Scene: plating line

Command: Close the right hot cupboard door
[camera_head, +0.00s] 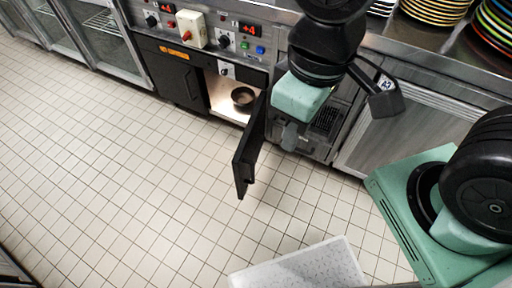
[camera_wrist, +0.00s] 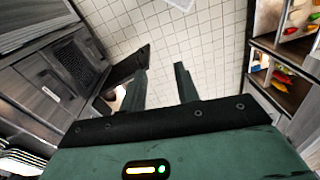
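The right hot cupboard door (camera_head: 252,148) is black and stands open, swung out over the floor in the head view. The lit interior (camera_head: 222,92) shows, with a dark round pan (camera_head: 243,97) inside. The left hot cupboard door (camera_head: 168,75) is shut. My gripper (camera_head: 293,138) points down just right of the open door, apart from it in the head view. In the wrist view my gripper (camera_wrist: 164,80) has its two fingers spread with nothing between them. The dark door (camera_wrist: 128,64) shows there just left of the left finger.
Control knobs, buttons and a cream switch box (camera_head: 192,30) line the panel above the cupboard. Stacked plates (camera_head: 436,8) stand on the counter at right. A pale speckled slab (camera_head: 300,268) shows at the bottom. The tiled floor (camera_head: 110,170) left of the door is clear.

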